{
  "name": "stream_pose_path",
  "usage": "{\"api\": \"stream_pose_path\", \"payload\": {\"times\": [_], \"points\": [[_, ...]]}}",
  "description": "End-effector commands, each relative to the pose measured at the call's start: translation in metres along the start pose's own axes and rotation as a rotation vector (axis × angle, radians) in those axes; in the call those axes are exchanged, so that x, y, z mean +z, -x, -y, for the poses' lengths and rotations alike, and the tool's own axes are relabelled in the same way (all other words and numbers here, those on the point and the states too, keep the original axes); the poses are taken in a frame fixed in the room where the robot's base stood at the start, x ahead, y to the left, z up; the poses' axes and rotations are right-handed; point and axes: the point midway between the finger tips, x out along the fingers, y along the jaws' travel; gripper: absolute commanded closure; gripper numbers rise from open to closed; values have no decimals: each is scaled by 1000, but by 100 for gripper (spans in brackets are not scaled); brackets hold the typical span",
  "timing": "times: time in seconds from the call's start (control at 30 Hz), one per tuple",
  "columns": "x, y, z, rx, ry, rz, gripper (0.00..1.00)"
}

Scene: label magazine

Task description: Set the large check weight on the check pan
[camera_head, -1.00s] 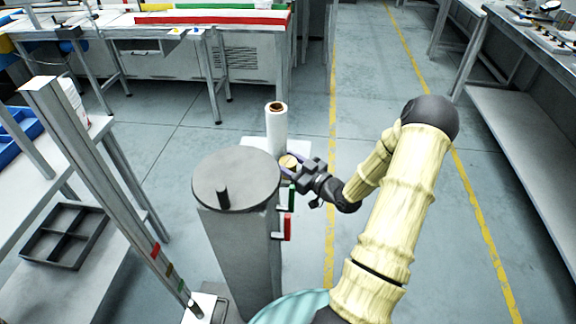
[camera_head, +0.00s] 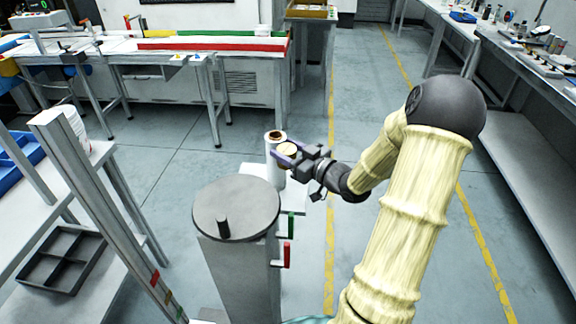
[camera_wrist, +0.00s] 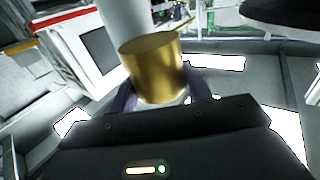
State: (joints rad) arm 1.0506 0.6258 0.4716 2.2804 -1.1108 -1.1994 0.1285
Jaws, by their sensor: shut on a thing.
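The large check weight, a brass cylinder (camera_head: 288,148), is held upright in my gripper (camera_head: 284,153). In the wrist view the brass weight (camera_wrist: 152,68) stands between the purple fingers, which are shut on it; its lower end is partly hidden by the gripper. It is in the air, to the right of and beyond a round grey plate (camera_head: 245,195) on a grey pedestal. I cannot tell for sure whether this plate is the check pan. A small dark peg (camera_head: 223,227) stands on the plate.
A white roll (camera_head: 272,165) with a brown core stands just behind the weight. Green (camera_head: 291,225) and red (camera_head: 287,256) handles stick out at the pedestal's right. A slanted grey post (camera_head: 100,205) and a divided black tray (camera_head: 62,262) are at left. Open floor lies beyond.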

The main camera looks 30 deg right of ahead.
Motion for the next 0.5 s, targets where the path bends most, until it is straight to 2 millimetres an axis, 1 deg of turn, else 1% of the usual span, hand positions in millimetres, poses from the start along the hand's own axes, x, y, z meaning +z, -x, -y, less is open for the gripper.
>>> {"api": "stream_pose_path", "payload": {"times": [0.03,0.3,0.4,0.5], "points": [[-17,-1,0,-1,11,-6,100],[-80,-1,0,-1,10,-6,100],[-101,-1,0,-1,9,-5,100],[-116,-1,0,0,8,-4,100]]}}
